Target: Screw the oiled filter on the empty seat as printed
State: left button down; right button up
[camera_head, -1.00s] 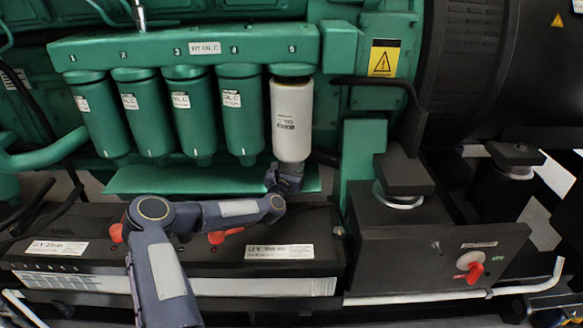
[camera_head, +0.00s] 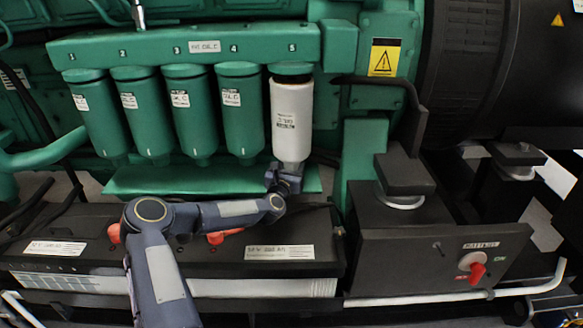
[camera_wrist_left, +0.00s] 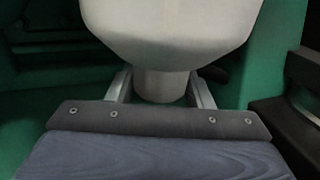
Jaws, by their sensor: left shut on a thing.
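The white filter (camera_head: 291,118) stands upright under seat 5 of the green filter header (camera_head: 185,50), its top up against the seat. My left gripper (camera_head: 287,170) is below it, shut on the narrow lower end of the filter. In the left wrist view the filter (camera_wrist_left: 170,35) fills the top, and its narrow stub (camera_wrist_left: 160,85) sits between the two fingers of my left gripper (camera_wrist_left: 163,90). Whether the threads are engaged cannot be seen. My right gripper is not in view.
Several green filters (camera_head: 187,115) hang in a row to the left on the numbered seats. A green drip tray (camera_head: 180,180) lies below them. Black batteries (camera_head: 60,255) stand in front. A black box with a red switch (camera_head: 475,270) is at right.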

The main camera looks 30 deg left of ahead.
pick_arm(q)
jog(key=shift+r+b, duration=0.25)
jog(key=shift+b, duration=0.25)
jog(key=shift+r, duration=0.55)
dwell(0.6)
jog(key=shift+r+b, duration=0.5)
jog(key=shift+b, duration=0.25)
dwell(1.2)
jog(key=shift+f+b, duration=0.3)
jog(key=shift+b, duration=0.3)
jog(key=shift+d+f, duration=0.1)
jog(key=shift+f, duration=0.15)
dwell(0.5)
jog(key=shift+b, duration=0.4)
jog(key=shift+r, duration=0.15)
